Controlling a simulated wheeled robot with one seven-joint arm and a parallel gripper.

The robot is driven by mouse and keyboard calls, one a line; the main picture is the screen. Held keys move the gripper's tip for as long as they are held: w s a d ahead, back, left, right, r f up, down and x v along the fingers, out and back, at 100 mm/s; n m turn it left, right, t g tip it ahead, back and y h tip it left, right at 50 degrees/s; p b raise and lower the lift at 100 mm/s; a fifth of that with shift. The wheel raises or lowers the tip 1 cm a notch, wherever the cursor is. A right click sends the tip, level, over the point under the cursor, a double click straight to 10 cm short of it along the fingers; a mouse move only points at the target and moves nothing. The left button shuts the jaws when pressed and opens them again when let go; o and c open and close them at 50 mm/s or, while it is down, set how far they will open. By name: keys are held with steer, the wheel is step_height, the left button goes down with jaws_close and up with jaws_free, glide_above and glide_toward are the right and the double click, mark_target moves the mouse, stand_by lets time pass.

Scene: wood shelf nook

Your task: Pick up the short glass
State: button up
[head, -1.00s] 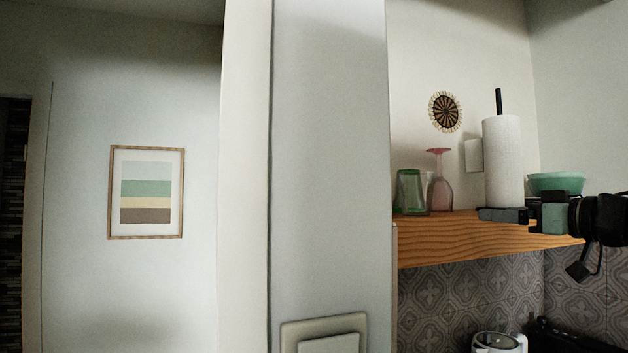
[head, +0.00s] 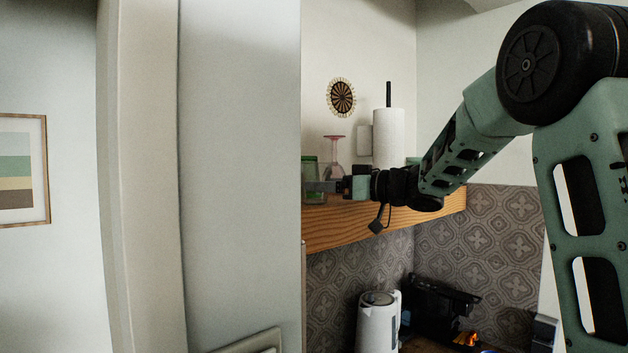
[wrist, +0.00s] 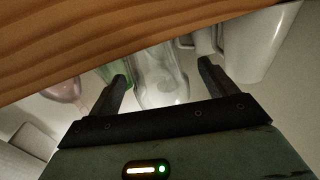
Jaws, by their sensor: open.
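A clear glass (wrist: 160,78) shows between the two fingers of my gripper (wrist: 163,82) in the wrist view, with the fingers spread apart on either side of it. I cannot tell if they touch it. A green glass (wrist: 120,70) is beside the left finger, partly hidden by it. In the head view the green glass (head: 310,168) stands at the shelf's left end, and my gripper (head: 318,186) reaches in front of it at shelf height. The clear glass is not distinct there. Which glass is meant as short is not certain.
A pink stemmed glass (head: 334,152) and a paper towel roll (head: 388,138) stand on the wooden shelf (head: 340,228). White cups (wrist: 258,42) are right of the fingers in the wrist view. A wall corner (head: 240,170) borders the shelf at left; a kettle (head: 377,322) is below.

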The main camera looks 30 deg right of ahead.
steer(key=shift+f+p+x, duration=0.2)
steer(key=shift+p+x, duration=1.6)
steer(key=shift+x, duration=1)
steer(key=shift+w+d, duration=0.1)
steer(key=shift+d, duration=0.1)
steer(key=c, duration=1.2)
